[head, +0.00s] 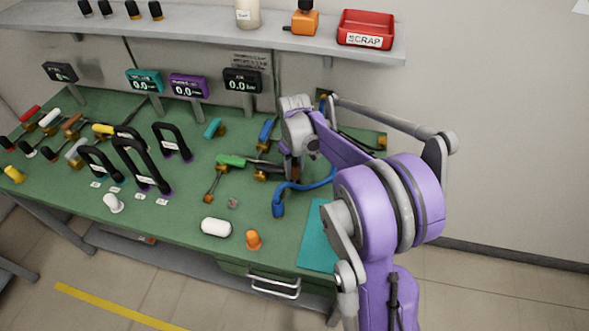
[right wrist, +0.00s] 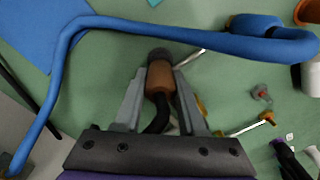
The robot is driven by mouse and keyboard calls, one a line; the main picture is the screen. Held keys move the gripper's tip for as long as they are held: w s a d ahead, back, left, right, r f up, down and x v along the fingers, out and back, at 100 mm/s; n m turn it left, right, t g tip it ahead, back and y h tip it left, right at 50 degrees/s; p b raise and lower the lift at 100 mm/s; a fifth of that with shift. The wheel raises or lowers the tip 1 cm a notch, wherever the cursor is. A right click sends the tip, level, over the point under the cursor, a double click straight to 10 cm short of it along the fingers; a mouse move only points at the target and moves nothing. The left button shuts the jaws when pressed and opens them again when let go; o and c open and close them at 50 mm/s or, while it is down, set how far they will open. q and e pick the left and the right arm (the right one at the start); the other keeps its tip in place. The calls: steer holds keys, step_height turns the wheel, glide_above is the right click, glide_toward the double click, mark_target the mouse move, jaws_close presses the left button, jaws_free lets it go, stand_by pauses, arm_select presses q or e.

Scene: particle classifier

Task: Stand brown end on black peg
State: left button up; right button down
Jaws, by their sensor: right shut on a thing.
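My right gripper (right wrist: 159,82) is shut on a brown end (right wrist: 160,76) of a black hose (right wrist: 157,118); the hose curves back between the fingers. A dark round piece (right wrist: 158,54) shows just past the brown end; I cannot tell whether it is the black peg or part of the end, nor whether they touch. In the head view my right gripper (head: 291,168) is low over the green bench, and my arm and its fingers hide the brown end there. My left gripper is in neither view.
A blue hose (right wrist: 180,27) arches close past the gripper; it also shows in the head view (head: 308,185). A green-handled tool (head: 231,160) lies left of the gripper. A teal mat (head: 318,240) lies at right.

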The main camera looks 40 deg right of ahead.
mark_target(294, 164)
steer(key=shift+r, duration=0.3)
stand_by(1.5)
steer(key=shift+f+b, duration=0.8)
steer(key=shift+f, duration=0.4)
steer(key=shift+c, duration=2.1)
jaws_free()
steer(key=shift+a+r, duration=0.1)
step_height(294, 164, up, 11)
steer(key=shift+f+p, duration=0.1)
steer(key=shift+p, duration=0.3)
